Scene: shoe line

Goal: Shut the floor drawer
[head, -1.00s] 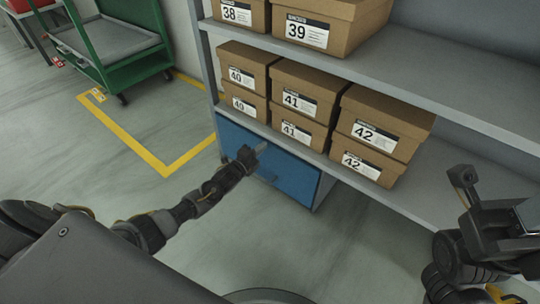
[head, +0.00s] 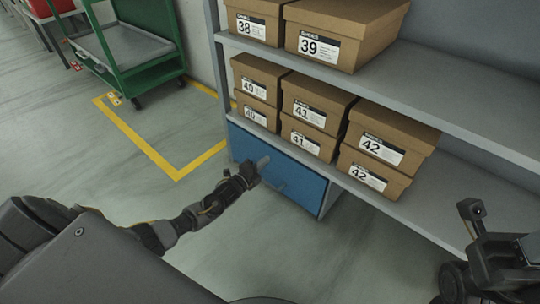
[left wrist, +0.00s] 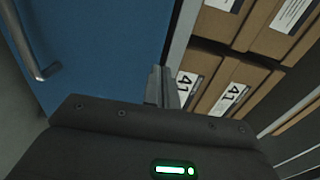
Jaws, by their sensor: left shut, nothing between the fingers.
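The floor drawer (head: 299,186) has a blue front and sits under the lower shelf at its left end. Its front looks flush or nearly flush with the unit; I cannot tell if a small gap is left. Its bar handle (head: 279,185) also shows at the upper left of the left wrist view (left wrist: 42,68). My left gripper (head: 263,161) is shut and empty, its fingertips at the upper part of the blue front, above and left of the handle. Whether they touch it is unclear.
Shoe boxes (head: 384,141) stand on the lower shelf (head: 420,200) just above the drawer, with more boxes (head: 340,22) on the shelf above. A green cart (head: 112,65) stands at the upper left behind a yellow floor line (head: 150,150). The floor before the drawer is clear.

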